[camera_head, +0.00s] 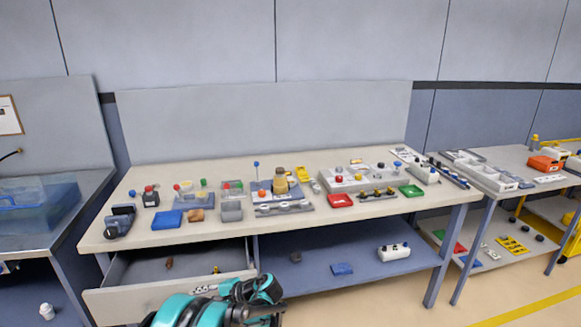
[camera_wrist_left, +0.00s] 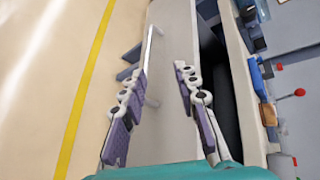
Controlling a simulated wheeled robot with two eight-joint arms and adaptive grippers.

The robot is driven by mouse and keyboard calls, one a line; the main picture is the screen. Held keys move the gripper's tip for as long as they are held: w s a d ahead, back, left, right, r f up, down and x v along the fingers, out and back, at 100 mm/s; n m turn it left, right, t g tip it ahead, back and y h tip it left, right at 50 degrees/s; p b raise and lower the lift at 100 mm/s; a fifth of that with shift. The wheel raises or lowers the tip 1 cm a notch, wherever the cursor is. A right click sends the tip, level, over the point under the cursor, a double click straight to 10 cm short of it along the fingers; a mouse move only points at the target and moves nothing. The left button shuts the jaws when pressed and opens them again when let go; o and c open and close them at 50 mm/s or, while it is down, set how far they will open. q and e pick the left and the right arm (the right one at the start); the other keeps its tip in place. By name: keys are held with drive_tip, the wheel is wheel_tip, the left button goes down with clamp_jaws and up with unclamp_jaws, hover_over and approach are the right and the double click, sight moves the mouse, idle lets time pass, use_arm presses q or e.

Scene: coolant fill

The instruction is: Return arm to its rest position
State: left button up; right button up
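My left arm (camera_head: 215,305), teal and black, reaches in from the bottom edge of the head view, in front of the open drawer. Its fingers cannot be made out there. In the left wrist view my left gripper (camera_wrist_left: 159,72) is open, its two purple-padded fingers wide apart with nothing held. The pale drawer front (camera_wrist_left: 176,110) and a thin light bar, perhaps its handle, lie beyond the fingers. I cannot tell whether they touch. My right gripper is in neither view.
The drawer (camera_head: 125,304) stands out from under the workbench (camera_head: 130,238), with small items inside. The bench top holds a blue tray (camera_head: 167,220), red tray (camera_head: 340,201), yellowish jug (camera_head: 281,183) and several fixtures. Open floor (camera_wrist_left: 50,80) lies beside the drawer.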

use_arm(q)
drive_tip(key=s+d+r+n+t+h, duration=0.25)
drive_tip(key=s+r+h, duration=0.55)
drive_tip(key=s, duration=0.5)
drive_tip(key=s+d+r+n+t+h, duration=0.1)
drive_tip(key=s+d+n+h, duration=0.3)
drive_tip(key=s+d, duration=0.4)
drive_tip(key=s+t, duration=0.1)
drive_tip(key=s, duration=0.5)
drive_tip(key=shift+d+n+h, duration=0.2)
drive_tip(key=shift+n+h, duration=0.1)
drive_tip(key=shift+n, duration=0.05)
idle(0.4)
